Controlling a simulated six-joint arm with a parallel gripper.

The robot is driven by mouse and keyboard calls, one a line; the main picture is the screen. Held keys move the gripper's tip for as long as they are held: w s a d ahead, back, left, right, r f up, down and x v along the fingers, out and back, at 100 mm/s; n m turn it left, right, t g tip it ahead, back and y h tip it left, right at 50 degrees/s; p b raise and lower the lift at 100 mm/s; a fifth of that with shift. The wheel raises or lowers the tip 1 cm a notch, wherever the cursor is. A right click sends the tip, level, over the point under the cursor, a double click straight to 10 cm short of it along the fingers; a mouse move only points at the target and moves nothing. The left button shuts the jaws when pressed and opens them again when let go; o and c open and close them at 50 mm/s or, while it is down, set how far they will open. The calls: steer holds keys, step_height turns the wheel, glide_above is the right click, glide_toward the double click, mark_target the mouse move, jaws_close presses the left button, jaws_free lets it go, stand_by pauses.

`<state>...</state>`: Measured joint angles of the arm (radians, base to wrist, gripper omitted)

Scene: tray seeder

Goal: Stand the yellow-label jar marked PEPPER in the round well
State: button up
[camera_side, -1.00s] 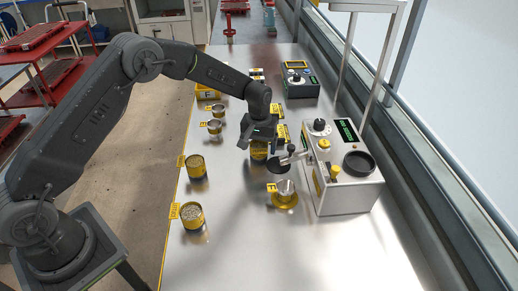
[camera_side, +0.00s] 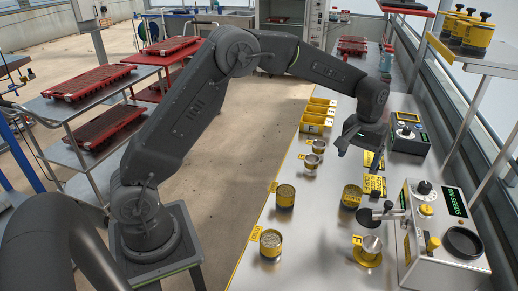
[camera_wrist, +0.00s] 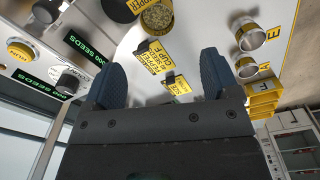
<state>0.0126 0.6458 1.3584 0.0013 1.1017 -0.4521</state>
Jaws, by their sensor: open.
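My gripper (camera_side: 358,145) is open and empty above the steel bench; its two dark fingers (camera_wrist: 163,75) stand apart in the wrist view. A yellow-banded jar with grainy contents (camera_side: 352,197) stands upright below it, beside the yellow cards; its top also shows in the wrist view (camera_wrist: 157,18). I cannot read PEPPER on this jar. Lettering ending in "PPER" (camera_wrist: 121,8) is cut off at the wrist view's top. A round black recess (camera_side: 464,242) lies empty on top of the seeder (camera_side: 440,270); I cannot tell whether it is the named well.
Two tagged yellow cups (camera_side: 285,195) (camera_side: 271,243) line the bench's left side, with small metal cups (camera_side: 312,161) and yellow bins (camera_side: 318,122) behind. A funnel (camera_side: 371,245) stands beside the seeder.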

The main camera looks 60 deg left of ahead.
steer(key=s+r+m+t, duration=0.1)
steer(key=s+r+t, duration=0.1)
steer(key=s+r, duration=0.75)
steer(key=s+r+m+t, duration=0.2)
steer(key=s+r, duration=0.2)
steer(key=s, duration=1.1)
steer(key=shift+s+a+r+m, duration=0.2)
steer(key=shift+a+m, duration=0.1)
steer(key=shift+m, duration=0.1)
steer(key=shift+o, duration=0.3)
steer(key=s+f+m+t, duration=0.1)
steer(key=s+f, duration=0.1)
steer(key=s, duration=0.5)
steer(key=shift+f, duration=0.25)
